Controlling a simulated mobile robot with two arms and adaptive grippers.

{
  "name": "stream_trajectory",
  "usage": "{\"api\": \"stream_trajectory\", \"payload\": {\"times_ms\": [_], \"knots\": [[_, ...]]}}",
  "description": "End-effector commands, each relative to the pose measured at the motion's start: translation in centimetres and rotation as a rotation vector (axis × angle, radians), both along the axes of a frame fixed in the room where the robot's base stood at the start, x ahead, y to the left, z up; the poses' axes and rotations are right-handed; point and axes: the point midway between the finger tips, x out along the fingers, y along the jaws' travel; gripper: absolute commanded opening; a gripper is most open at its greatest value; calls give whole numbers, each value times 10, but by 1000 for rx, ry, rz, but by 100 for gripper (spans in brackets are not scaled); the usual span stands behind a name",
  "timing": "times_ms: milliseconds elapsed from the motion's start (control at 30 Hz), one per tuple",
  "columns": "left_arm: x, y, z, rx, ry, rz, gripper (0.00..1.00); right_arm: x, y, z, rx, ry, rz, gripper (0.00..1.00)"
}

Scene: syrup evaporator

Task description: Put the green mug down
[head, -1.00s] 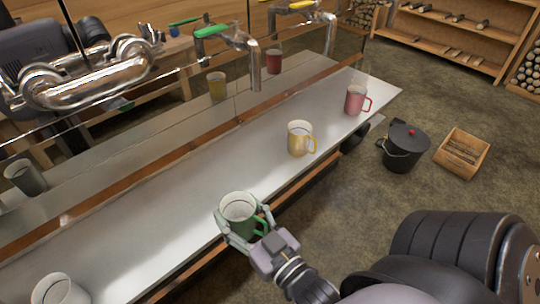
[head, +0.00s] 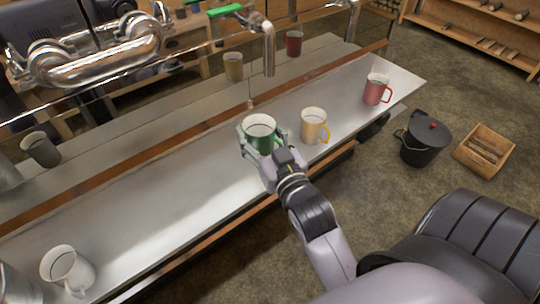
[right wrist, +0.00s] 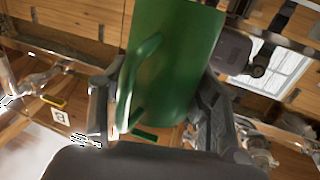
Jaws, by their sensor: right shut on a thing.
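The green mug (head: 260,131) is in my right gripper (head: 262,150), over the pale metal counter (head: 190,200) in the head view. The gripper's fingers are shut around the mug's sides. My left gripper does not show.
A yellow mug (head: 313,125) stands close to the right of the green mug, and a red mug (head: 376,89) farther right. A white mug (head: 66,268) stands at the near left. A tap with a green handle (head: 226,11) rises behind. The counter's middle left is clear.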

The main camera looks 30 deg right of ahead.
Motion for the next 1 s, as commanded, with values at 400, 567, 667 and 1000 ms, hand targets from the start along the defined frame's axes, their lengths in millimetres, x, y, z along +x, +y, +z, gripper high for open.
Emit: {"api": "stream_trajectory", "payload": {"times_ms": [400,567,667,1000], "knots": [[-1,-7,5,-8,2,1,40,55,-61,83,-2,-6,-144,25],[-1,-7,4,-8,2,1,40,59,-66,87,-2,0,-155,25],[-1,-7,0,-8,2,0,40,59,-67,70,-2,6,-155,25],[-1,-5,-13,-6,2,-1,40,58,-67,-22,-2,7,-156,25]]}}
